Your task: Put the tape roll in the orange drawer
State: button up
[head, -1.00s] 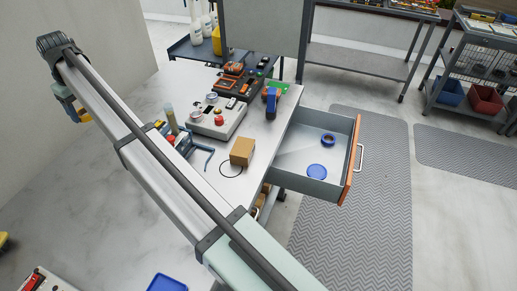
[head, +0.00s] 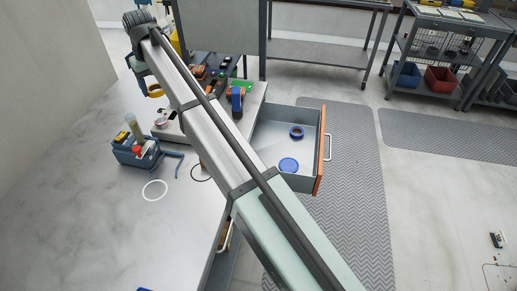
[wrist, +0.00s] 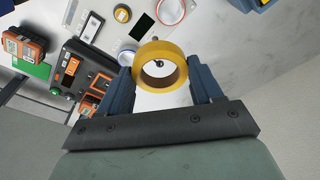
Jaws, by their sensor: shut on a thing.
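My gripper (wrist: 161,80) is shut on a yellow tape roll (wrist: 160,48), one blue finger on each side of it. The tape roll (head: 155,95) also shows at the upper left of the head view, under the far end of my arm, held above the worktop. The orange drawer (head: 321,150) is pulled open at the right side of the bench, apart from my gripper. A blue ring-shaped roll (head: 296,132) and a flat blue disc (head: 288,165) lie inside it, with bare grey floor around them.
On the bench (head: 100,210) are a blue tool caddy (head: 135,155), a white ring (head: 155,190) and a dark ring beside my arm. A blue upright tool (head: 237,100) stands near the drawer's back corner. My arm hides the middle of the bench.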

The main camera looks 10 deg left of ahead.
jog(key=w+d+m, duration=0.1)
jog(key=w+d, duration=0.2)
jog(key=d, duration=0.4)
jog(key=w+d+m, duration=0.2)
jog(key=w+d, duration=0.1)
jog(key=d, duration=0.5)
jog(key=w+d+m, duration=0.2)
jog(key=w+d, duration=0.2)
jog(key=d, duration=0.4)
jog(key=shift+w+d+h, duration=0.1)
jog(key=shift+d+h, duration=0.05)
jog(key=shift+h, duration=0.15)
jog(key=w+d+m, duration=0.3)
jog(key=d+m, duration=0.2)
jog(key=d, duration=1.7)
send_over(292, 150)
notch_tip(292, 150, down, 20)
jog(key=shift+t+h, duration=0.3)
jog(key=shift+t, duration=0.1)
jog(key=shift+s+f, duration=0.15)
jog(key=shift+f, duration=2.65)
jog(key=shift+s+f, duration=0.1)
jog(key=shift+f, duration=2.65)
jog(key=shift+f, duration=0.15)
jog(key=o, duration=1)
jog(key=shift+o, duration=0.2)
notch_tip(292, 150, up, 12)
jog(key=s, duration=0.1)
jog(key=shift+s, duration=0.4)
